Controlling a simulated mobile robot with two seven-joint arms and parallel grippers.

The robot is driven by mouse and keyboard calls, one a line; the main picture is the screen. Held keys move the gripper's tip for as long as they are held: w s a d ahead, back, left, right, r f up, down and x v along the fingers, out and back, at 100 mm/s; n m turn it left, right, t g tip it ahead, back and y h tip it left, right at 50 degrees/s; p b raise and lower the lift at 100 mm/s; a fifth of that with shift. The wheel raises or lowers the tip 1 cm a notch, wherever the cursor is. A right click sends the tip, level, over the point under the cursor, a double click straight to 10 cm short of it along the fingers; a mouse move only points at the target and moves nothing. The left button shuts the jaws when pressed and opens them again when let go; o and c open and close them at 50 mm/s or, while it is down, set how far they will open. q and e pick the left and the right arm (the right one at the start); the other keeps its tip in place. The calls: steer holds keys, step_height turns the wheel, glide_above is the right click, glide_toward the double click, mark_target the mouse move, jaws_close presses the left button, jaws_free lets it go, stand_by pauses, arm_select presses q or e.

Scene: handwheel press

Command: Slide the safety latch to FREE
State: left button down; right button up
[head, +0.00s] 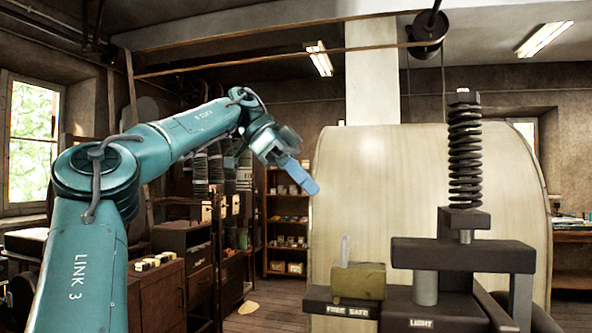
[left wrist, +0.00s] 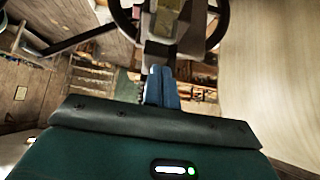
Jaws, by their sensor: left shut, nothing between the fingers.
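The safety latch, an olive block (head: 358,281) with a pale upright tab, sits on a dark ledge with a FREE SAFE label (head: 348,310). FREE is on the left, SAFE on the right; the block sits above the label, more toward the SAFE side. An olive piece that looks like the latch shows at the top of the left wrist view (left wrist: 168,18). My left gripper (head: 311,187) is shut and empty, in the air above and left of the latch, apart from it. Its blue fingers also show in the left wrist view (left wrist: 162,84). My right gripper is not in view.
The dark press (head: 462,256) with a coil spring (head: 465,155) stands right of the latch, with a LIGHT label (head: 421,323) below. A large pale curved panel (head: 390,190) stands behind. In the left wrist view a black wheel rim (left wrist: 221,22) flanks the olive piece.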

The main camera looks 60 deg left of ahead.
arm_select(q)
steer(key=shift+v, duration=1.55)
